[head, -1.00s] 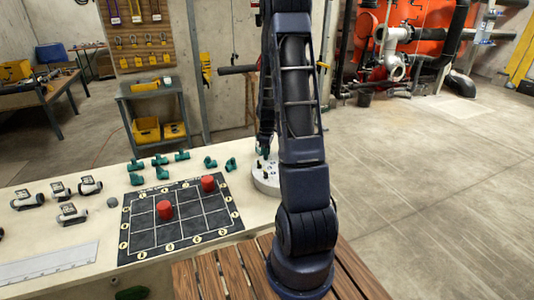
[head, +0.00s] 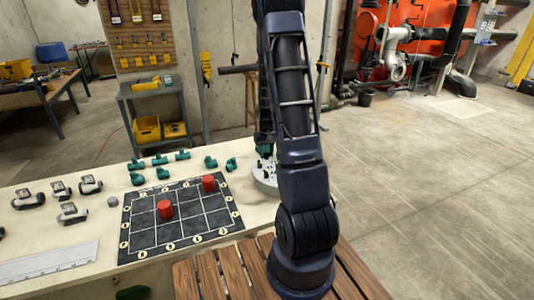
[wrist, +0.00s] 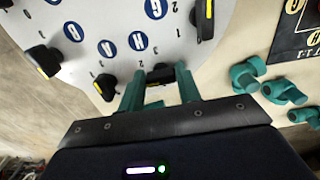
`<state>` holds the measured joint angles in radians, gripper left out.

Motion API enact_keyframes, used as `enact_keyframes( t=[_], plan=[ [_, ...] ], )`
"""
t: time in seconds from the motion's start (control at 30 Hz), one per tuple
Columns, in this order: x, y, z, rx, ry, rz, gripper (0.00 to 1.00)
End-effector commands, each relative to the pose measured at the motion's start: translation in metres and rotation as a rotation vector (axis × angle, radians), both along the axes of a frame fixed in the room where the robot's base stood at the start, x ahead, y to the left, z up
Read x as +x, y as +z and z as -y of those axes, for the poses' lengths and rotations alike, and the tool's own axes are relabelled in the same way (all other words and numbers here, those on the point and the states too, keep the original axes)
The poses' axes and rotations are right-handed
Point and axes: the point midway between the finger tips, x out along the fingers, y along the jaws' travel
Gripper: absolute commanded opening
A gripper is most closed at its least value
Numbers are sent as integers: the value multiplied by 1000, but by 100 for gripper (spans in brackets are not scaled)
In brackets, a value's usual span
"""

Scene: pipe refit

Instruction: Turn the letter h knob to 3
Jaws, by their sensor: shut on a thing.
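A round white knob panel (head: 265,188) stands at the right end of the table, partly hidden by my arm in the head view. In the wrist view the panel (wrist: 115,18) carries several black knobs, blue round letter labels and small numbers. My gripper (wrist: 160,78) is shut on a black knob (wrist: 160,72), with one teal finger on each side of it.
Other black knobs, each with a yellow mark, stand at the left (wrist: 42,61), lower left (wrist: 105,86) and upper right (wrist: 205,18) of the wrist view. Teal pipe fittings (head: 211,163) lie near the panel. A dark grid mat (head: 182,237) with two red cylinders lies left of it.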

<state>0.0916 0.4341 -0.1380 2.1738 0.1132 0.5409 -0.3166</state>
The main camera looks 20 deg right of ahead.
Motion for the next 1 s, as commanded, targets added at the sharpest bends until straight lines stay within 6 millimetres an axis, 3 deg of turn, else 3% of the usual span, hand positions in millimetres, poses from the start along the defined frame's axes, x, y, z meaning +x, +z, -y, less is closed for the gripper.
enact_keyframes(
  t=[1.0],
  plan=[
    [4,1,-4,-1,-962,5,11]
  ],
)
